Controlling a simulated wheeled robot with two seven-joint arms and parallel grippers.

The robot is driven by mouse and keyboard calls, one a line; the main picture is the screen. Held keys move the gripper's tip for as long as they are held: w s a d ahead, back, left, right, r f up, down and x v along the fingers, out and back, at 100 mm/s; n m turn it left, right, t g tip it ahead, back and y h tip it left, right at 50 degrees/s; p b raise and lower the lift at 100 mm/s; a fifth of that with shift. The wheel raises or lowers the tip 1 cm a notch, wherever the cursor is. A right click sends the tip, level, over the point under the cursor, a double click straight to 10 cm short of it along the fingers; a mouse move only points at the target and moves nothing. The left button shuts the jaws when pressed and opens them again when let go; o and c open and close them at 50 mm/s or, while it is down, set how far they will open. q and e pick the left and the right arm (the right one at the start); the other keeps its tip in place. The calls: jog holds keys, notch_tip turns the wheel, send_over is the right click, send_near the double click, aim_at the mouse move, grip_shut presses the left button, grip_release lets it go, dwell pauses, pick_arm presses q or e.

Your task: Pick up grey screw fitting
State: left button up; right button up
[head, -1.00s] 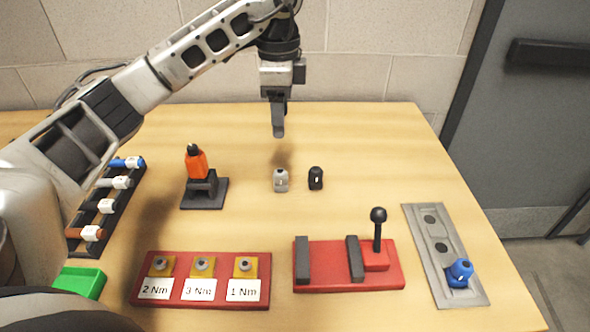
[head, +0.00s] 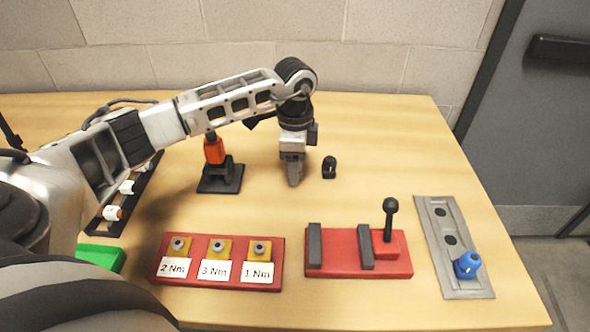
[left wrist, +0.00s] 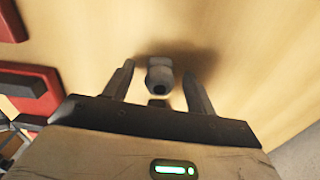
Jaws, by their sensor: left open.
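The grey screw fitting (left wrist: 160,76) shows in the left wrist view, standing on the table between the two fingers of my left gripper (left wrist: 159,69). The fingers are open, with a gap visible on each side of the fitting. In the head view my left gripper (head: 293,182) is low over the table and hides the fitting. The black fitting (head: 329,167) stands upright just to the right of the gripper. My right gripper is not in view.
An orange tool in a black stand (head: 219,172) is left of the gripper. In front are a red three-station board (head: 271,284) and a red fixture with a lever (head: 340,252). A grey plate (head: 434,222) holds a blue fitting (head: 467,264). A green bin (head: 103,257) is front left.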

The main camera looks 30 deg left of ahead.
pick_arm(q)
jog(key=shift+f, duration=0.15)
jog(key=c, duration=1.1)
